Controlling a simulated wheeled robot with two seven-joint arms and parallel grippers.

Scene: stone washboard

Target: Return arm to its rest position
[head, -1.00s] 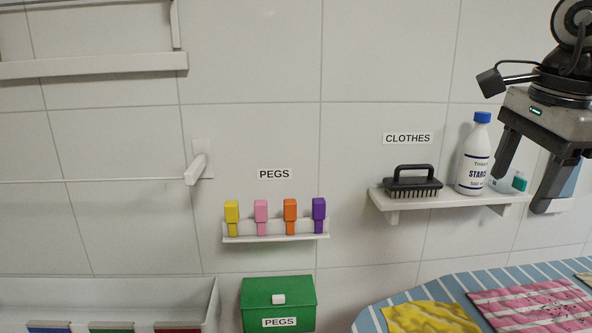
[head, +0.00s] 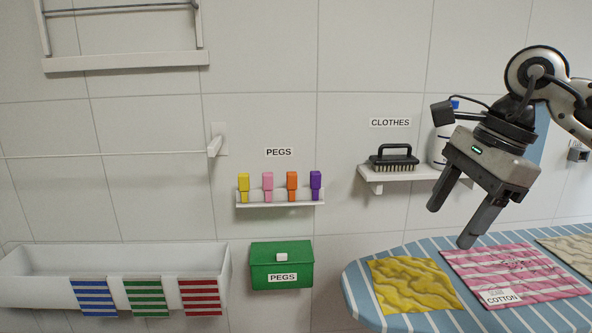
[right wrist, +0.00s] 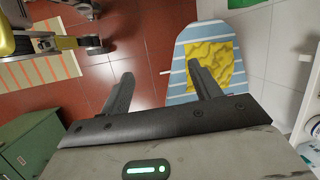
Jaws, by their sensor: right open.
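My right gripper (head: 452,226) is open and empty in the head view. It hangs in the air in front of the CLOTHES shelf, over the back edge of the ironing board, with its fingers pointing down and to the left. It hides part of the white starch bottle (head: 441,136). In the right wrist view its two fingers (right wrist: 164,92) are spread apart with nothing between them. My left gripper does not show in the head view.
A blue striped ironing board (head: 354,285) holds a yellow cloth (head: 412,284) and a pink striped cloth (head: 510,270). The shelf (head: 408,173) bears a black brush (head: 393,160). Several pegs sit on a rack (head: 280,202) above a green box (head: 281,270). A white trough (head: 110,262) stands left.

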